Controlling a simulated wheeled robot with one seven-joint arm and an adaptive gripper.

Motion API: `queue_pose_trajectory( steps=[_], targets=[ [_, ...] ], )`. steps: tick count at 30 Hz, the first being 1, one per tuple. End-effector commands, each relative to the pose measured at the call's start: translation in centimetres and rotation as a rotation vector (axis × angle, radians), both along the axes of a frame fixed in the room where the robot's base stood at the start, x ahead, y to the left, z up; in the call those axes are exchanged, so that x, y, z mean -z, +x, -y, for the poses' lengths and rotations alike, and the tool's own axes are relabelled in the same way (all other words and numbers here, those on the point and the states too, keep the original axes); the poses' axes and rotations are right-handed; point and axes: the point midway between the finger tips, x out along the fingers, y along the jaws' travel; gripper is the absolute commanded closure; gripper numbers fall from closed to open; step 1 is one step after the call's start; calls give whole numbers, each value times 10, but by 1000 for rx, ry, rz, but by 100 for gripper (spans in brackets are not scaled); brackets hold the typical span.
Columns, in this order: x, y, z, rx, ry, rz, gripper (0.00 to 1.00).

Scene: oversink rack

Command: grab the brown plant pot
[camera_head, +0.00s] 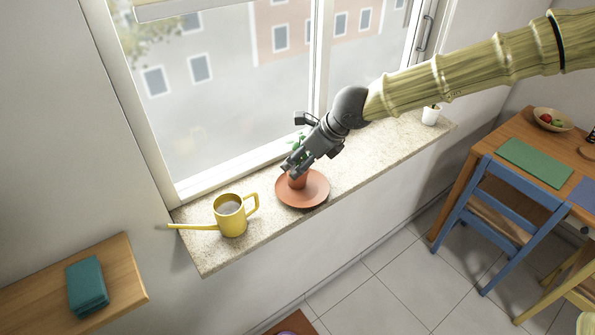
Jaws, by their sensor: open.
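The brown plant pot (297,182) stands on a terracotta saucer (315,197) on the stone windowsill. Green leaves (297,141) rise from it. My gripper (291,171) is open and right at the pot's rim, coming in from the upper right. Its fingers cover much of the pot and part of the plant. I cannot tell whether the fingers touch the pot or straddle it.
A yellow watering can (230,216) stands left of the saucer on the sill (362,165). A small white pot (430,116) stands at the sill's far right. The window glass is close behind. A wooden shelf (120,270) with a teal object (87,287) is lower left.

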Motion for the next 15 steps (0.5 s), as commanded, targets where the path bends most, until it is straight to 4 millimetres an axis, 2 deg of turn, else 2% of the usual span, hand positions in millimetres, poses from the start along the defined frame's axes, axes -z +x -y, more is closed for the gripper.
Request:
queue_pose_trajectory(
  steps=[6, 14, 15],
  targets=[
    [14, 4, -8, -2, -1, 0, 25],
    [15, 5, -10, -3, 0, -1, 25],
    [15, 5, -10, -3, 0, -1, 32]
  ],
)
